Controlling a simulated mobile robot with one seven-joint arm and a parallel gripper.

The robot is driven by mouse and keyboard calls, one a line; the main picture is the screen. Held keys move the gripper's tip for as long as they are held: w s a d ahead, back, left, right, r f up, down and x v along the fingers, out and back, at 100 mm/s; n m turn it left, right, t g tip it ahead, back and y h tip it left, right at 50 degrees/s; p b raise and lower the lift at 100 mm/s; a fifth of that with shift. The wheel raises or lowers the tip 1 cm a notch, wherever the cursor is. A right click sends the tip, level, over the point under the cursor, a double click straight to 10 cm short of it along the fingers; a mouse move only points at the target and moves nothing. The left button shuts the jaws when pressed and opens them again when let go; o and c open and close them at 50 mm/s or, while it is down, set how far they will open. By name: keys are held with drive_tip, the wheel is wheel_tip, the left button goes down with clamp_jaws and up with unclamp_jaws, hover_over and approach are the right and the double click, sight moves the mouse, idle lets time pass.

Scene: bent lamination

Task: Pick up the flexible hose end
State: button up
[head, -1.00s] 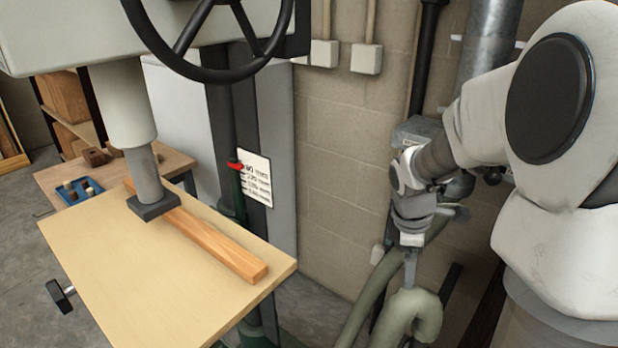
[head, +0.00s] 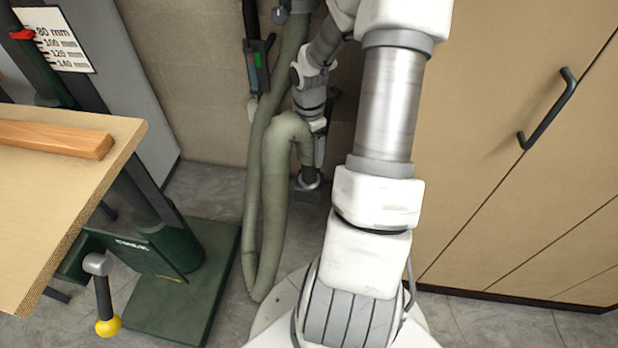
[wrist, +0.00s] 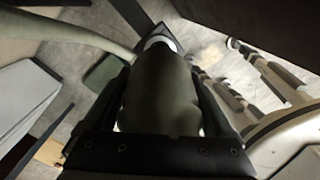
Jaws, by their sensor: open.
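The green-grey flexible hose (head: 276,190) hangs by the wall in a long loop. Its upper bend turns down to the hose end (head: 308,180), which has a dark cuff and a metal ring. My gripper (head: 317,148) is at this downturned part, partly hidden behind the hose. In the wrist view the thick hose section (wrist: 160,95) fills the space between the two black fingers of my gripper (wrist: 163,90). The fingers are open around it, one on each side. A pale ring shows beyond the hose there. Whether either finger touches the hose cannot be told.
A wooden machine table (head: 60,190) with a wood strip (head: 55,138) stands at left, above a green machine base (head: 165,300). A tan cabinet (head: 500,190) with a black handle is at right. The wall is close behind the hose.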

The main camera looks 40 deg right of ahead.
sight(309, 168)
wheel_tip(309, 168, down, 8)
drive_tip(key=b, duration=0.2)
drive_tip(key=shift+f+b, duration=0.1)
drive_tip(key=shift+b, duration=0.2)
drive_tip(key=c, duration=1.3)
